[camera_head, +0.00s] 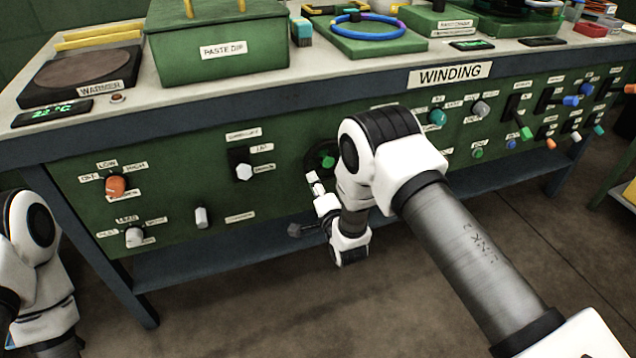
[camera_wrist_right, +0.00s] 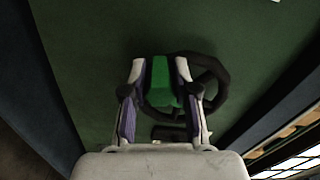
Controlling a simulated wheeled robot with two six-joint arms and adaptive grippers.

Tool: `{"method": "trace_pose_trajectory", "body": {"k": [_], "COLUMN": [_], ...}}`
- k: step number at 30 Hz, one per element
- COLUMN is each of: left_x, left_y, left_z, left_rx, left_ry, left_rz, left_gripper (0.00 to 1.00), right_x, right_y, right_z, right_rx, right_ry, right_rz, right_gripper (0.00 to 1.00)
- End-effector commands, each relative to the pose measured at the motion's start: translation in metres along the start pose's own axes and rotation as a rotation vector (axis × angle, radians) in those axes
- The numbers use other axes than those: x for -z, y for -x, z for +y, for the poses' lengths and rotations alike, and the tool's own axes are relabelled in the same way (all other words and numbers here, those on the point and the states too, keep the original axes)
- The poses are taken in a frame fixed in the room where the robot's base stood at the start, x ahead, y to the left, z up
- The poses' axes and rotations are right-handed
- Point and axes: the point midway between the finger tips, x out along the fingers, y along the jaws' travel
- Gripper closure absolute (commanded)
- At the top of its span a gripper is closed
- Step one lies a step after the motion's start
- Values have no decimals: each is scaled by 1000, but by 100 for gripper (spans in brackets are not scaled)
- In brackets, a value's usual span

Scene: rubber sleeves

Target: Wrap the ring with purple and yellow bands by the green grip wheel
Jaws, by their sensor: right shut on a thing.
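A blue ring (camera_head: 350,35) with purple, yellow and green bands lies on a green plate (camera_head: 385,47) on top of the bench. The grip wheel (camera_head: 326,150) is a dark wheel on the bench's green front panel, partly hidden behind my right arm. In the right wrist view the wheel's black rim (camera_wrist_right: 223,92) and its green grip (camera_wrist_right: 160,88) show. My right gripper (camera_wrist_right: 158,72) is shut on the green grip, one finger on each side. My left gripper is out of view; only links of my left arm show at the left edge.
A green box labelled PASTE DIP (camera_head: 225,50) and a WARMER plate (camera_head: 82,72) stand on the bench left of the ring. Several knobs and switches, such as an orange knob (camera_head: 115,185), stick out of the front panel. The floor before the bench is clear.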

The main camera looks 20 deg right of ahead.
Motion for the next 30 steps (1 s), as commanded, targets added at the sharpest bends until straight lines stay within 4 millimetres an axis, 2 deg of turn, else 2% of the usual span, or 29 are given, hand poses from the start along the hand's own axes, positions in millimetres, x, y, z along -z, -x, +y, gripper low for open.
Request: {"method": "trace_pose_trajectory", "body": {"k": [17, 18, 20, 30], "left_x": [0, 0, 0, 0], "left_y": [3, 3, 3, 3], "left_z": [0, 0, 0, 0], "left_rx": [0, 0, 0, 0], "left_ry": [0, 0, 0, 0], "left_rz": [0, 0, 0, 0], "left_gripper": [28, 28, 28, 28], "right_x": [-1, -1, -1, -1], "right_y": [0, 0, 0, 3], "right_z": [-2, -2, -2, -2], "right_rx": [0, 0, 0, -1], "right_ry": [-43, -42, -42, -42], "right_rz": [-1, -1, -1, -1], "right_gripper": [100, 65, 46, 46]}}
